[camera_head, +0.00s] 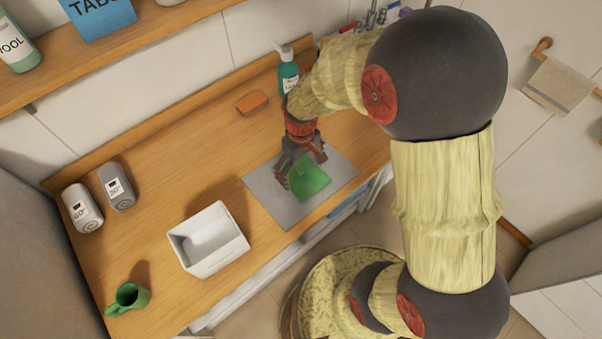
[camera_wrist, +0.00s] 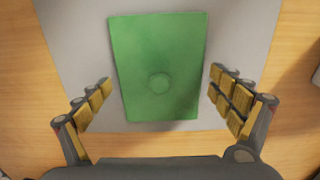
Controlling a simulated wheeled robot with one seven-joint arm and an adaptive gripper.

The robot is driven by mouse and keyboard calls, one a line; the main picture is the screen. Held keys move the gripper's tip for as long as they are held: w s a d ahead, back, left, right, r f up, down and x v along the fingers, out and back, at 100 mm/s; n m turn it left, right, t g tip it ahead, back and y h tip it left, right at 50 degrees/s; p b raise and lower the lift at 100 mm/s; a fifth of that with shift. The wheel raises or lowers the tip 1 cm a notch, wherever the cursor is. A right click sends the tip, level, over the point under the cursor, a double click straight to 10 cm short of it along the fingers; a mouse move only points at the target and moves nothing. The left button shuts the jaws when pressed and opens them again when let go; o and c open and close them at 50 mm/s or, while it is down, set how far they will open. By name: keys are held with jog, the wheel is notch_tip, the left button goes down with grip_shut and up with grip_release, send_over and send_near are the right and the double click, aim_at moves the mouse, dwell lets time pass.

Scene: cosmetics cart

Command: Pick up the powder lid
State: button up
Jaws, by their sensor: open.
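The powder lid appears to be the flat green piece with a small round knob (camera_wrist: 158,83) in the wrist view. It lies on a grey mat (camera_wrist: 80,40), and it also shows in the head view (camera_head: 309,177). My gripper (camera_wrist: 160,88) is open, with one finger at the left and one at the right of the lid's near part. Gaps show between both fingers and the lid's sides. In the head view my gripper (camera_head: 300,163) is just above the lid and partly covers it. I cannot tell the exact height above the mat.
A white open box (camera_head: 207,240) stands left of the mat. A green mug (camera_head: 128,298) and two grey containers (camera_head: 82,208) stand farther left. A teal pump bottle (camera_head: 288,78) and an orange block (camera_head: 252,103) are at the back. Wooden counter (camera_head: 170,170) is clear between them.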

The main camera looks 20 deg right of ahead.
jog(key=c, duration=1)
jog(key=shift+s+f, duration=0.1)
jog(key=shift+s, duration=0.05)
jog(key=shift+c, duration=0.8)
